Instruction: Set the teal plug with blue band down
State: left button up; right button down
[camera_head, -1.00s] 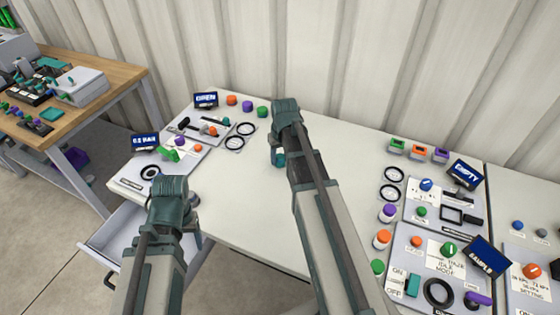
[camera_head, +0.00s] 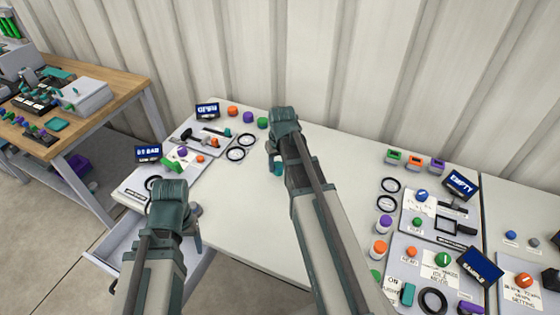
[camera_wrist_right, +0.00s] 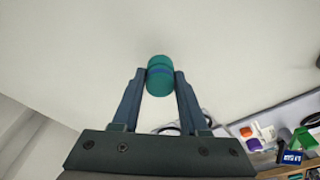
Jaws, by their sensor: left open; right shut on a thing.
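The teal plug with a blue band (camera_wrist_right: 160,77) is between the fingertips of my right gripper in the right wrist view. In the head view, the plug (camera_head: 276,168) shows as a small teal piece beside my right gripper (camera_head: 272,154), over the pale bench top. That gripper is shut on the plug; its fingers are mostly hidden by the wrist in the head view. I cannot tell whether the plug touches the bench. My left gripper (camera_head: 196,222) is open over the bench's front edge, near the open drawer, its fingers largely hidden by its wrist.
The white bench (camera_head: 318,150) is clear around the plug. Panels with knobs, rings and screens stand at its left end (camera_head: 190,135) and right end (camera_head: 440,225). An open drawer (camera_head: 110,250) juts out at front left. A wooden table (camera_head: 85,125) with parts stands further left.

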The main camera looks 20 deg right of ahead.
jog(key=s+a, duration=0.6)
jog(key=s, duration=0.1)
jog(key=s+a+r+p, duration=0.1)
jog(key=s+a, duration=0.2)
jog(key=shift+s+a+r, duration=0.1)
jog(key=shift+s+a, duration=0.05)
jog(key=shift+s, duration=0.1)
